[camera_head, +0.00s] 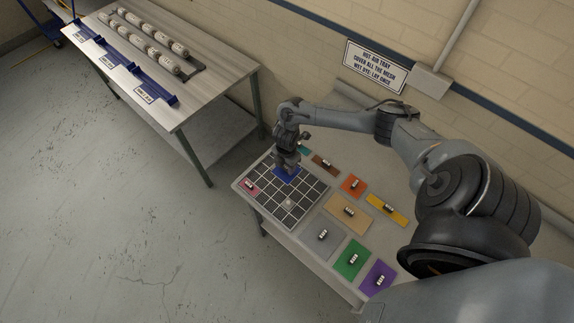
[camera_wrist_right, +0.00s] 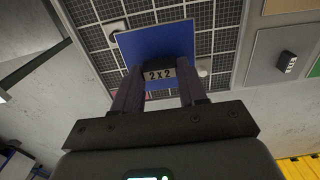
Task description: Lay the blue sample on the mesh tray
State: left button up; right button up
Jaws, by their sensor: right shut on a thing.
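The blue sample (camera_head: 288,177) is a flat square with a dark block handle, labelled "2 X 2" in the right wrist view (camera_wrist_right: 158,42). My right gripper (camera_head: 286,163) is shut on this handle (camera_wrist_right: 160,74) and holds the sample level over the upper part of the mesh tray. The mesh tray (camera_head: 301,207) is a dark panel with a pale grid. I cannot tell whether the sample touches the mesh. A pink sample (camera_head: 250,186) lies at the tray's left corner, and a small pale piece (camera_head: 287,203) sits near its middle. My left gripper is not in view.
Right of the tray on the table lie brown (camera_head: 323,162), orange (camera_head: 353,185), yellow (camera_head: 386,209), tan (camera_head: 344,217), grey (camera_head: 318,243), green (camera_head: 350,260) and purple (camera_head: 377,279) samples. A teal piece shows behind my gripper. A wall sign (camera_head: 375,67) hangs behind.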

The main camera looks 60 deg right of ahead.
aim_at(286, 172)
jog(key=shift+r, duration=0.1)
jog(key=shift+f+b, duration=1.2)
jog(key=shift+f, duration=0.75)
jog(key=shift+f+b, duration=1.2)
jog(key=shift+f, duration=0.65)
jog(key=shift+f, duration=0.3)
jog(key=shift+f, duration=0.15)
jog(key=shift+f, duration=0.25)
jog(key=o, duration=1.1)
